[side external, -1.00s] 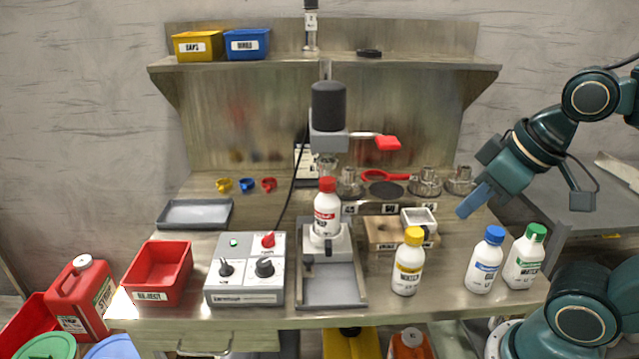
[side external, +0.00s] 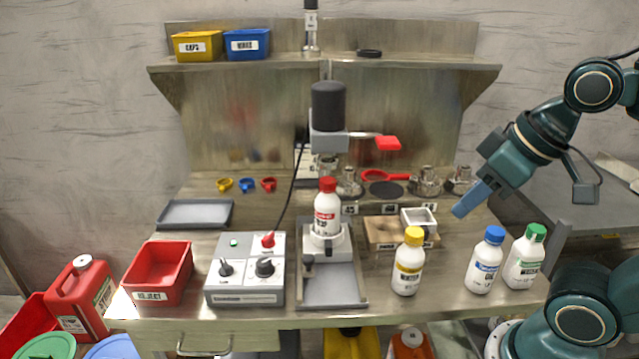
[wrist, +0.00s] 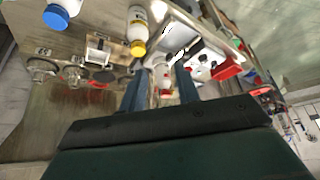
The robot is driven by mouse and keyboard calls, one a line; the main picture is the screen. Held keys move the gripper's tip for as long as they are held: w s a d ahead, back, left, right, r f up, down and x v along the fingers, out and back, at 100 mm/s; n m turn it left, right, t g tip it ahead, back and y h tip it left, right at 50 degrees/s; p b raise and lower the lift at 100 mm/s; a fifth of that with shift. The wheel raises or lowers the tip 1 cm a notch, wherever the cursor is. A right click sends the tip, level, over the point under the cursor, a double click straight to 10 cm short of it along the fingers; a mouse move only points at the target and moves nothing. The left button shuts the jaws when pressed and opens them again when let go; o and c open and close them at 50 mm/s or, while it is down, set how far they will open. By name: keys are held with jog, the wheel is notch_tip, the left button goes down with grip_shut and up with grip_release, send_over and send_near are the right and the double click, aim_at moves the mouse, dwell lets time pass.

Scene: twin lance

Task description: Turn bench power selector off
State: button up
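The bench power box (side external: 245,285) is a grey unit at the front left of the bench in the side view. It carries a red knob (side external: 268,240), two black knobs (side external: 226,268) and a small lit green lamp (side external: 234,243). I cannot read which knob is the power selector. The box also shows small and far off in the wrist view (wrist: 203,72). My gripper (side external: 468,201) is in the air at the right, above the bench and far from the box. In the wrist view its two fingers (wrist: 163,68) stand apart with nothing held between them.
A capping press (side external: 328,120) with a red-capped bottle (side external: 326,215) stands between my gripper and the box. Yellow- (side external: 408,262), blue- (side external: 485,262) and green-capped (side external: 526,260) bottles stand at the front right. A red bin (side external: 157,272) is left of the box.

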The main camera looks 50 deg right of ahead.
jog(key=w+a+r+m+g, duration=0.2)
jog(key=w+r+m, duration=0.4)
jog(key=w+r, duration=0.75)
jog(key=m+g, duration=0.4)
jog(key=m, duration=0.5)
send_over(268, 235)
notch_tip(268, 235, down, 10)
notch_tip(268, 235, down, 11)
notch_tip(268, 235, down, 14)
jog(key=shift+r, duration=0.25)
dwell(0.3)
grip_shut()
